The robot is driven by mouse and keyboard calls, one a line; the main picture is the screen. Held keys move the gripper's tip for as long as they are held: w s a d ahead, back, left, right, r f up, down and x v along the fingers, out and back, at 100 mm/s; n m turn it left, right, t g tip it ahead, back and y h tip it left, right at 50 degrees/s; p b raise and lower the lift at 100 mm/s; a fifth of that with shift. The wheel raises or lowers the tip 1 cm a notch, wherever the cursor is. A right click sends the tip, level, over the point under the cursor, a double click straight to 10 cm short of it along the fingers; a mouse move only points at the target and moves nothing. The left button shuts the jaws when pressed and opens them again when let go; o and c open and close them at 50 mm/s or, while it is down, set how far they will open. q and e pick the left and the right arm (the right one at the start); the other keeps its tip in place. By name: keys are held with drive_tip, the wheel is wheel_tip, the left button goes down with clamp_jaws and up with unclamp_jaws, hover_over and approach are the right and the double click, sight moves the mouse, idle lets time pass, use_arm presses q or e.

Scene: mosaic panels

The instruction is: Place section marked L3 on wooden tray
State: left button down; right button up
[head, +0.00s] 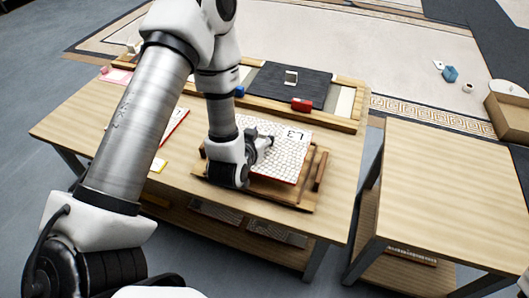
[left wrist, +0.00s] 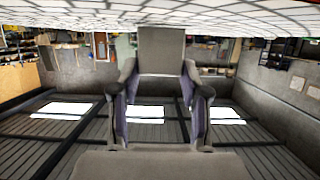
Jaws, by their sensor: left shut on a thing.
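The section marked L3 (head: 285,153) is a white mosaic panel with small tiles, a red edge and a black L3 mark. In the head view it lies over the wooden tray (head: 262,191), slightly tilted; I cannot tell whether it rests fully on it. My left gripper (head: 266,142) is shut on the panel at its left side, and the wrist hides part of panel and tray. In the left wrist view the tiled panel (left wrist: 200,14) spans the top edge, with the gripper (left wrist: 160,98) below it. My right gripper is not in view.
Behind the tray is a wooden frame (head: 348,112) with a dark panel (head: 290,83) and a red block (head: 302,105). Another panel with a red edge (head: 173,126) lies left, partly behind my arm. The right table (head: 450,190) has a bare top. A cardboard box (head: 510,115) stands beyond.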

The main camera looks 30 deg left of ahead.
use_arm(q)
wheel_tip(320, 180, down, 6)
drive_tip(key=shift+r+b, duration=0.1)
drive_tip(key=shift+b, duration=0.6)
drive_tip(key=c, duration=0.6)
unclamp_jaws()
